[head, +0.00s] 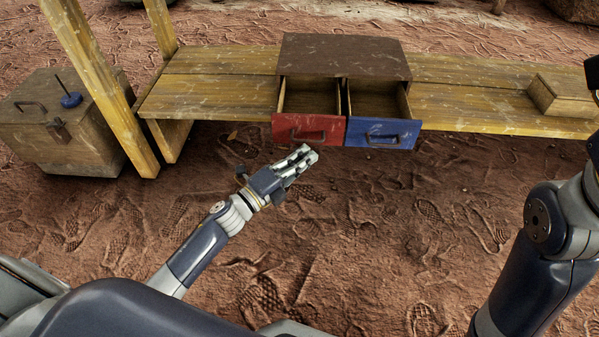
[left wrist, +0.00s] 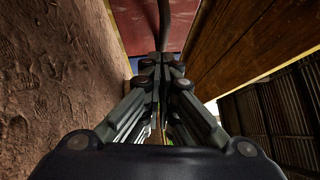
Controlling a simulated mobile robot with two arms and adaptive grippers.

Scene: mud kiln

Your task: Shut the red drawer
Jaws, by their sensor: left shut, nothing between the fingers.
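The red drawer (head: 287,129) is pulled out of the left half of a small brown cabinet (head: 345,55), and its empty inside shows. It has a dark handle (head: 310,136) on its front. My left gripper (head: 308,153) is shut and empty, just in front of and a little below the red front; I cannot tell whether it touches. In the left wrist view the shut fingers (left wrist: 160,66) point at the red drawer front (left wrist: 135,22), with the dark handle (left wrist: 163,20) just past the tips. My right arm is at the right edge; its fingers do not show.
The blue drawer (head: 383,134) beside the red one is also pulled out. The cabinet stands on a yellow wooden bench (head: 215,95). A wooden box (head: 565,95) sits on the bench at right. A crate (head: 50,140) stands at left by wooden posts. The ground in front is clear.

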